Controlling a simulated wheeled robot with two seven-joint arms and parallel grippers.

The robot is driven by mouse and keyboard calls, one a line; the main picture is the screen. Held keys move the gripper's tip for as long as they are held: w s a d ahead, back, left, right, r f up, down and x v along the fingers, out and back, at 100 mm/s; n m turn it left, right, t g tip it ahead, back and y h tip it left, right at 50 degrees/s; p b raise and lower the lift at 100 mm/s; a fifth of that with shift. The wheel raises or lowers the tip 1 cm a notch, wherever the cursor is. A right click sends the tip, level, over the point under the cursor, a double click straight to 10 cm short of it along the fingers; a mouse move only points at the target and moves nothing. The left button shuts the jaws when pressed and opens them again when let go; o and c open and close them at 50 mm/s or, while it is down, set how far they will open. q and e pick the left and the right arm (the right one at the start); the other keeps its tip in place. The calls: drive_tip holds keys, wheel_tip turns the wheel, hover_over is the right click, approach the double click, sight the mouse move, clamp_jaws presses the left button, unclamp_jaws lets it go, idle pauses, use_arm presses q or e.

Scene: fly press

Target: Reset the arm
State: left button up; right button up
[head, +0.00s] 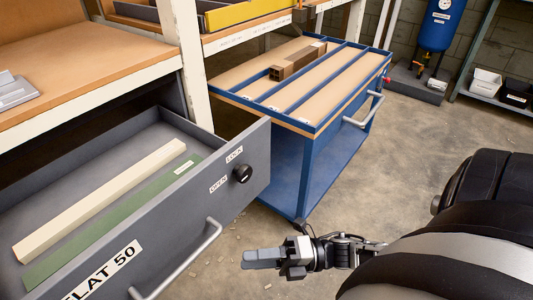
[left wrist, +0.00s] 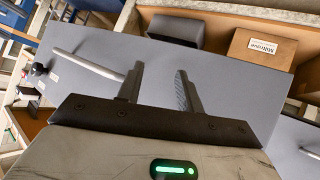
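My right gripper (head: 264,258) is in the lower middle of the head view, pointing left, above the concrete floor. Its fingers overlap from this side, so I cannot tell whether they are open or shut. It stands apart from the open drawer's handle. My left gripper (left wrist: 160,88) is outside the head view. In the left wrist view its two fingers are spread with nothing between them. Behind them is a grey panel (left wrist: 235,82) with a pale bar handle (left wrist: 88,65). I cannot tell how far the fingers are from it.
An open grey drawer (head: 250,165), marked FLAT 50, holds a cream bar (head: 100,200) and a green bar (head: 110,220). A blue cart (head: 305,185) carries a brown bar (head: 297,60). A cardboard box (left wrist: 262,55) shows in the left wrist view. Floor (head: 420,125) right of the cart is clear.

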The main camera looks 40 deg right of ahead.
use_arm(q)
drive_tip(key=shift+w+r, duration=0.25)
drive_tip(key=shift+w, duration=0.05)
use_arm(e)
drive_tip(key=shift+v, duration=1.1)
use_arm(q)
drive_tip(key=shift+r, duration=0.1)
drive_tip(key=shift+r, duration=0.1)
use_arm(e)
drive_tip(key=shift+r, duration=0.15)
